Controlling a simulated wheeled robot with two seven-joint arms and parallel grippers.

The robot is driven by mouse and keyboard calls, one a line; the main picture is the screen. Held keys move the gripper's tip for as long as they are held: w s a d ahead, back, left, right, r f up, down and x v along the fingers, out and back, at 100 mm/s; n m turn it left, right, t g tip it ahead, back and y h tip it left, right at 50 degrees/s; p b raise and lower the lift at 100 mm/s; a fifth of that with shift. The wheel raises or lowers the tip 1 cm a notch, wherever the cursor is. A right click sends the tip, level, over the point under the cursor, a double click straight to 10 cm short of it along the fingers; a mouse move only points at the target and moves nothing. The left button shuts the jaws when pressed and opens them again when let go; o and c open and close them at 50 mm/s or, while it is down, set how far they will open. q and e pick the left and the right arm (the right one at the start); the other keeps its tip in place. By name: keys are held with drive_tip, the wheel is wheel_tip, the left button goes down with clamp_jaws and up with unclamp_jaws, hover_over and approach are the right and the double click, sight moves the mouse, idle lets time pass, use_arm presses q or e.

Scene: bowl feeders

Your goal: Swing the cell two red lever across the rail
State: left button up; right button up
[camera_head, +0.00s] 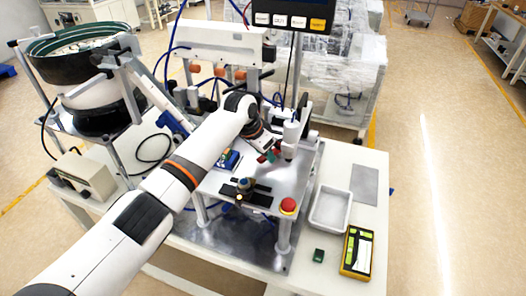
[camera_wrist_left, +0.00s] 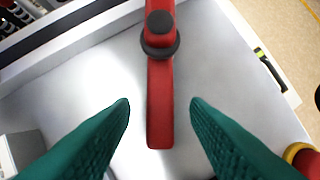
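The red lever (camera_wrist_left: 160,105) is a flat red bar with a black round knob at its pivot. In the left wrist view it points down between the two green fingertips of my left gripper (camera_wrist_left: 160,108). The fingers are open, one on each side, with a clear gap to the lever on both sides. In the head view my left gripper (camera_head: 268,157) is over the metal plate of the station, and the lever there is small and mostly hidden. A light rail (camera_wrist_left: 75,42) runs diagonally at the upper left of the wrist view. My right gripper is not in view.
A red stop button (camera_head: 288,206) stands at the plate's front corner. A bowl feeder (camera_head: 70,73) stands at left.

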use_arm(q)
drive_tip(key=shift+s+a+r, duration=0.1)
drive_tip(key=shift+a+r, duration=0.15)
drive_tip(key=shift+r, duration=0.2)
drive_tip(key=b+v, duration=0.3)
drive_tip(key=v, duration=0.8)
drive_tip(key=shift+b, duration=0.3)
